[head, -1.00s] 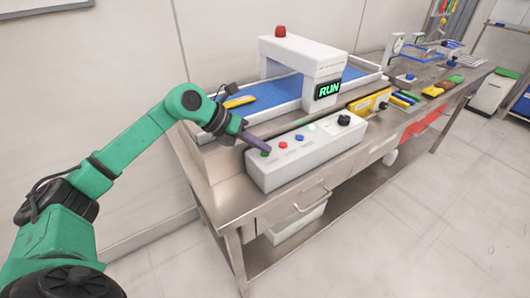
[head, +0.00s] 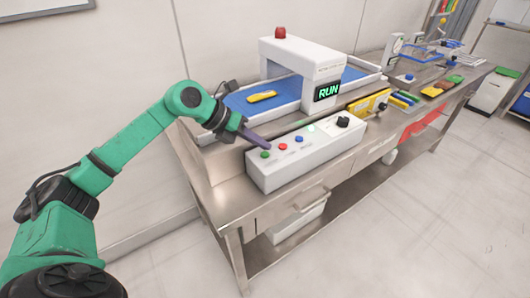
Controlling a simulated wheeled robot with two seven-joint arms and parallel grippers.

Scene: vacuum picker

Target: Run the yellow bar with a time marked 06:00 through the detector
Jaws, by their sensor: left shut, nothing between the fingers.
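A yellow bar (head: 262,96) lies on the blue conveyor belt (head: 240,104), left of the white detector arch (head: 302,66). Any time marking on it is too small to read. The arch's display (head: 327,91) shows RUN in green, and a red lamp (head: 280,33) sits on top. A white control box (head: 305,153) in front carries a green button (head: 265,154), a red one, a blue one and a black knob. My left gripper (head: 262,143) is shut and empty, its tip just above and behind the green button. My right gripper is not in view.
A yellow block-like item (head: 369,103) stands right of the control box. Several coloured bars (head: 404,98) lie beyond it on the steel table (head: 228,190). A red panel or bin (head: 420,126) shows at the table's front.

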